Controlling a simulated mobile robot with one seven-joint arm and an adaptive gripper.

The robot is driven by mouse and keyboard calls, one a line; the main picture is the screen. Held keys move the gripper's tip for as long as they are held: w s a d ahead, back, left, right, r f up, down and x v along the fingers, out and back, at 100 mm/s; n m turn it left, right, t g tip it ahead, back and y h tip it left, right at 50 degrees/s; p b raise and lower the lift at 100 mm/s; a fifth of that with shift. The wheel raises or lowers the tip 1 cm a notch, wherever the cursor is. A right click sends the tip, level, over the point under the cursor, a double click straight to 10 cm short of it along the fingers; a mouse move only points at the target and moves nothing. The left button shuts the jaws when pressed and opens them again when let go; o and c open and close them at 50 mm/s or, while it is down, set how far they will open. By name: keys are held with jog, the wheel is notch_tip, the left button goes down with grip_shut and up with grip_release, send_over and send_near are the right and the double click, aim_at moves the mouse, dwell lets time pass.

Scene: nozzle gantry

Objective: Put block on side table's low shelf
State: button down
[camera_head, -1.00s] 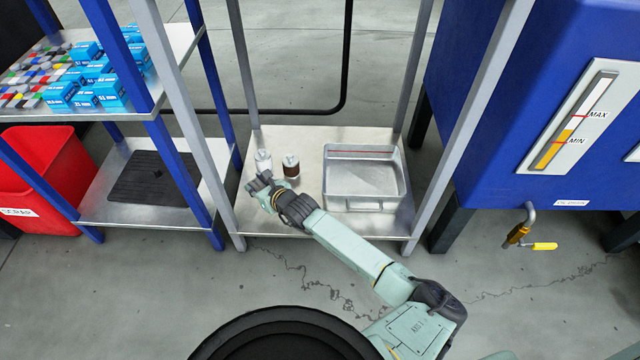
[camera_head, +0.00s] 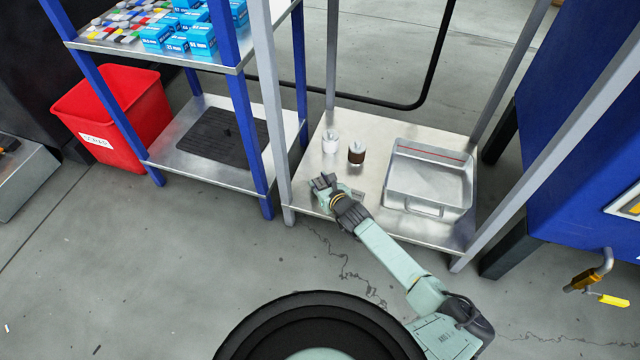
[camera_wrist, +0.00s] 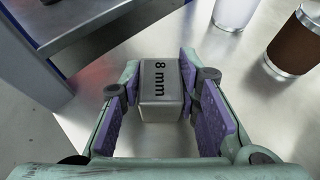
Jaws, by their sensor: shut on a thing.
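My gripper (camera_head: 325,187) is over the front left part of a steel low shelf (camera_head: 345,185) between grey posts. In the wrist view my gripper (camera_wrist: 160,92) is shut on a grey metal block (camera_wrist: 161,80) marked "8 mm", with purple pads on both sides. The block is hidden or too small to make out in the head view. I cannot tell whether its underside touches the shelf. A second low shelf (camera_head: 185,165), between blue posts at left, carries a dark mat.
A white-sided jar (camera_head: 330,145) and a brown jar (camera_head: 356,154) stand behind my gripper. A steel tray (camera_head: 425,210) fills the right of the shelf. The dark mat (camera_head: 222,135) and a red bin (camera_head: 115,105) are at left. Grey posts (camera_head: 270,100) flank the shelf.

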jog(key=shift+r, duration=0.15)
jog(key=c, duration=1.2)
grip_release()
jog(key=shift+s+d+r+p, duration=0.15)
jog(key=shift+s+r+p, duration=0.1)
jog(key=shift+p, duration=0.2)
jog(key=p+v, duration=0.8)
jog(key=v, duration=0.2)
jog(key=shift+w+r, duration=0.1)
jog(key=shift+s+d+r+p, duration=0.1)
jog(key=shift+s+d+p, duration=0.2)
jog(key=shift+s, duration=0.35)
